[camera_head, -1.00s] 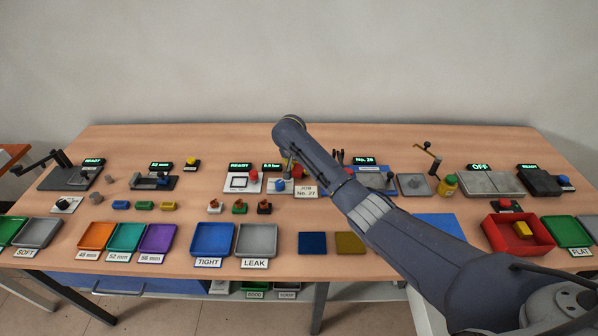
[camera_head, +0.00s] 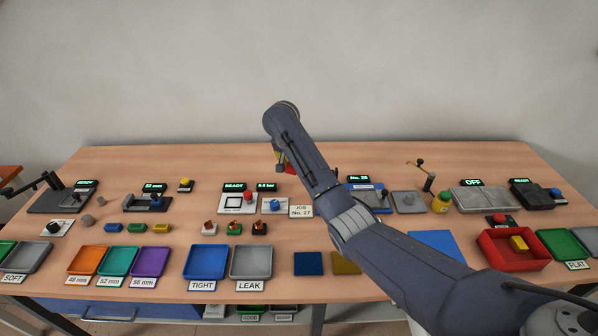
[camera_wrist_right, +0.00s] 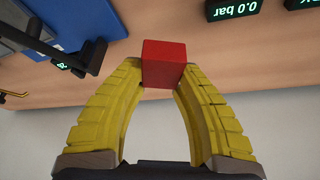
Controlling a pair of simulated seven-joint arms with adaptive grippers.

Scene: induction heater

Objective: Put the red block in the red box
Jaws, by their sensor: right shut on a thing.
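The red block (camera_wrist_right: 164,63) is between the yellow fingertips of my right gripper (camera_wrist_right: 163,80) in the right wrist view. The gripper is shut on it and holds it above the table. In the head view only a bit of my right gripper (camera_head: 281,160) and a bit of red beside it show; my own arm hides the rest. The red box (camera_head: 522,264) stands at the right front of the table, well apart from the gripper. It is open at the top and a yellow block (camera_head: 519,244) lies in it. My left gripper is not in view.
A blue tray (camera_head: 207,261) and a grey tray (camera_head: 250,262) stand at the front middle. A green tray (camera_head: 567,245) is right of the red box. Several small devices with displays line the back. A blue flat mat (camera_head: 437,243) lies left of the red box.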

